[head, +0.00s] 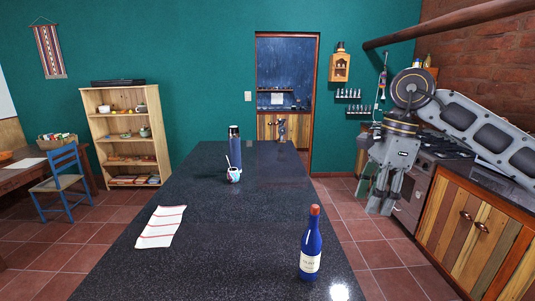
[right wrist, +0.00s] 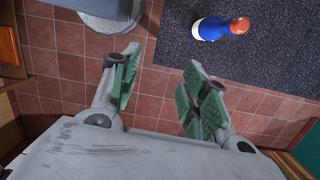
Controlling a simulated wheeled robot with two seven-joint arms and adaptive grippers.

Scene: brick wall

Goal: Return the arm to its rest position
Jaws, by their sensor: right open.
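My right arm (head: 478,125) comes in from the right in the head view, and its gripper (head: 378,205) hangs pointing down, just right of the dark table's right edge. In the right wrist view the gripper (right wrist: 155,95) shows two green-padded fingers spread apart, with only tiled floor between them. It is open and empty. My left arm and gripper do not show in either view.
A dark speckled table (head: 215,255) fills the middle. On it stand a blue bottle (head: 311,245), a tall flask (head: 234,150) and a small patterned cup (head: 233,175), and a striped cloth (head: 161,227) lies flat. Wooden cabinets (head: 480,235) line the right.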

